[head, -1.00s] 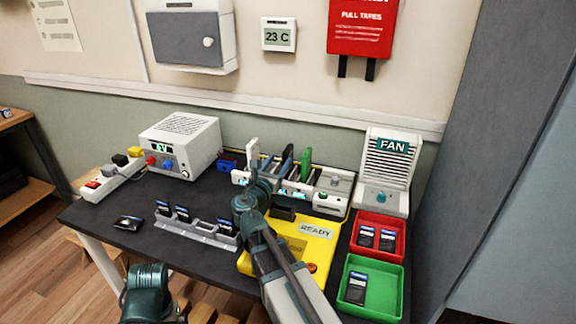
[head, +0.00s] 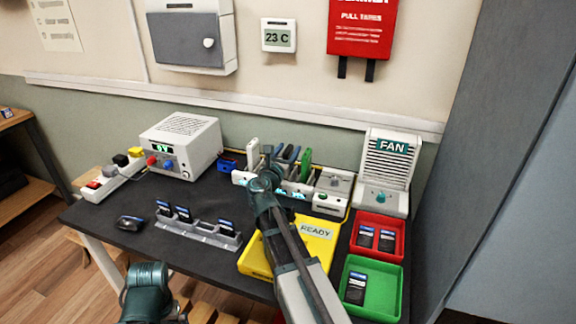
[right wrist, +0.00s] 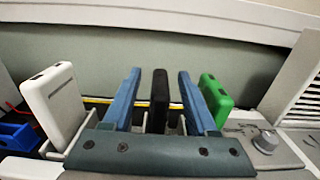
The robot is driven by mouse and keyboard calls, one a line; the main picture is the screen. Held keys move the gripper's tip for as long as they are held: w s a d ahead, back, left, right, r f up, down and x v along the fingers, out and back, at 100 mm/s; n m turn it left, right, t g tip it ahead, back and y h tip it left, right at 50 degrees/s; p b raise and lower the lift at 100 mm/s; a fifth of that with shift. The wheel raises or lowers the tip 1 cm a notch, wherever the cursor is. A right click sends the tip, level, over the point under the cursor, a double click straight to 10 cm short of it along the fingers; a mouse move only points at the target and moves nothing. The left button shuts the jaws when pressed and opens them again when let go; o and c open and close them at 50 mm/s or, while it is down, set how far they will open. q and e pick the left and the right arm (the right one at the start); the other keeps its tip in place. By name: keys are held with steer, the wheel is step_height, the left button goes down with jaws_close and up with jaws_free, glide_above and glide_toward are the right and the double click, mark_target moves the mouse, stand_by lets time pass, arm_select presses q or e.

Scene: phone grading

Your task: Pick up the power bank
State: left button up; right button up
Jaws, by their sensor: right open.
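Power banks stand upright in a slotted rack at the back of the table. A white one (right wrist: 55,105) is at the left in the right wrist view, a black one (right wrist: 160,103) in the middle, and a green one (right wrist: 217,102) at the right. The white (head: 253,154) and green (head: 305,164) ones also show in the head view. My right gripper (right wrist: 156,74) is open, with one blue finger on each side of the black power bank and gaps visible between. My left gripper is out of view; only part of that arm shows.
A grey holder (head: 200,232) with several dark devices, a yellow tray (head: 255,262), a red bin (head: 356,250) and a green bin (head: 378,311) are on the black table. A fan unit (head: 388,180) stands right of the rack and a power supply (head: 180,145) left.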

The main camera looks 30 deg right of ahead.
jaws_close()
stand_by(1.3)
